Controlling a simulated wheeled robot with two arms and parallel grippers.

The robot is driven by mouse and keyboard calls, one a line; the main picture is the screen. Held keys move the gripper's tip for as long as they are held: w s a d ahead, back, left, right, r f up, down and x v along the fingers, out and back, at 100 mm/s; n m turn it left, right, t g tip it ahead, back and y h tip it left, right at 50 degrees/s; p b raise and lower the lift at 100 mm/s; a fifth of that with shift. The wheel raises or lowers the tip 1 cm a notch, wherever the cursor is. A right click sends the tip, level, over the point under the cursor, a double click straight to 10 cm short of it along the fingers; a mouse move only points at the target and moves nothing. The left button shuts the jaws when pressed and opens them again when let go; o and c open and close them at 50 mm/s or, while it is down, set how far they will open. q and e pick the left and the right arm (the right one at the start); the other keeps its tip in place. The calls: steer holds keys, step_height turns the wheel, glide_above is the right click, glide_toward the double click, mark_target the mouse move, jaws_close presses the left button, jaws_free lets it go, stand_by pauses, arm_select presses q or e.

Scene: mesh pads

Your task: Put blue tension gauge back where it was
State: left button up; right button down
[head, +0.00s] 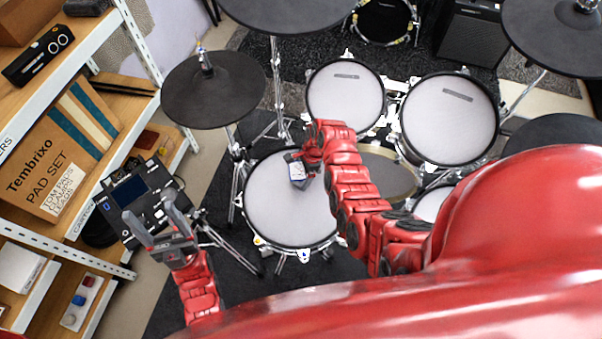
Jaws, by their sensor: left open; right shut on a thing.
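My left gripper (160,228) is open and empty, with fingers spread, in front of the black drum module (140,200) at the left.
A wooden shelf rack (120,60) with boxes, including a Tembrixo pad set box (45,165), stands at the left. A white tray (82,302) with blue and red items is on a lower shelf. Cymbal pads (213,88) and stands surround the drum.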

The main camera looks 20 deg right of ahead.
steer(key=shift+f+b, duration=0.3)
steer(key=shift+f, duration=0.1)
steer(key=shift+w+f, duration=0.1)
jaws_free()
steer(key=shift+r+p, duration=0.35)
steer(key=shift+r, duration=0.35)
steer(key=b+v, duration=0.1)
steer(key=v, duration=0.7)
steer(key=shift+d+r+b, duration=0.1)
steer(key=shift+b, duration=0.25)
steer(key=p+v, duration=0.2)
steer(key=v, duration=0.1)
steer(key=shift+r+p, duration=0.35)
